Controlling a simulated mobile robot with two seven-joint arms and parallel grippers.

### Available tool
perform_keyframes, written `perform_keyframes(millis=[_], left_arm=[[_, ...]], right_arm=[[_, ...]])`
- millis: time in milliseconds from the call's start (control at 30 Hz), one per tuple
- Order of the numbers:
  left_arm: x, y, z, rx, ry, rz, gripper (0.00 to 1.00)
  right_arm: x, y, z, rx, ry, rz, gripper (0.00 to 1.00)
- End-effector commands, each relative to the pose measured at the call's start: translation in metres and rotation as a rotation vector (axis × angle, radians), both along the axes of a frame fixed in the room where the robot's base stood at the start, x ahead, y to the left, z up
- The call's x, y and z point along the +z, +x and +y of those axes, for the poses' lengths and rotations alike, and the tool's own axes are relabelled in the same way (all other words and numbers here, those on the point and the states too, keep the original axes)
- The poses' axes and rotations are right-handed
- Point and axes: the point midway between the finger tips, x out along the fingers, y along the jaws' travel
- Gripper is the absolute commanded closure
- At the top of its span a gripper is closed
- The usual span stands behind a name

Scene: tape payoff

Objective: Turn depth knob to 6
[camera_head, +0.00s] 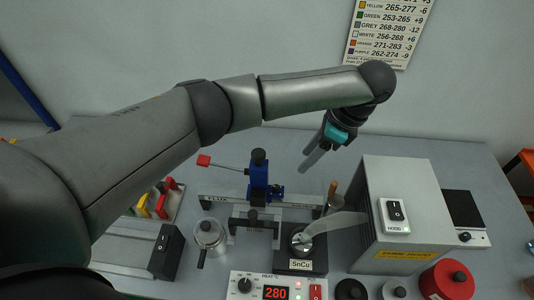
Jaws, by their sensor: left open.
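My left arm crosses the upper left of the view. My right gripper is out of view.
A heater panel (277,288) reading 280 sits at the front, with a solder pot (301,240) labelled SnCu behind it. A grey hood box (404,215) stands to the right. A metal pot (210,238) is at left. The table behind the fixture is clear.

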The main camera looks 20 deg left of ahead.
Motion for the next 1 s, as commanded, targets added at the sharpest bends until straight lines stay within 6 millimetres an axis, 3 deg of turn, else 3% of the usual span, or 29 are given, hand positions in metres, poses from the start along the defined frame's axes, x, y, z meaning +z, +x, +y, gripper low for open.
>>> perform_keyframes(millis=[100,267,467,800,1000], left_arm=[[0.005,0.001,0.001,0.002,0.017,0.003,0.48],[-0.009,0.0,0.007,0.004,0.02,0.005,0.48],[-0.046,-0.004,0.023,0.005,0.021,0.006,0.48],[-0.111,-0.009,0.048,0.004,0.02,0.005,0.48],[-0.131,-0.01,0.056,0.003,0.018,0.003,0.48]], right_arm=[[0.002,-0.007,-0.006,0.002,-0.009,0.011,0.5],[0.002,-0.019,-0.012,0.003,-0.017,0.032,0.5],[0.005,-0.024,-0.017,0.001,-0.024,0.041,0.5],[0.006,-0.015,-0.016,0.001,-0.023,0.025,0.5],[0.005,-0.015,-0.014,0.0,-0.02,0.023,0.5]])
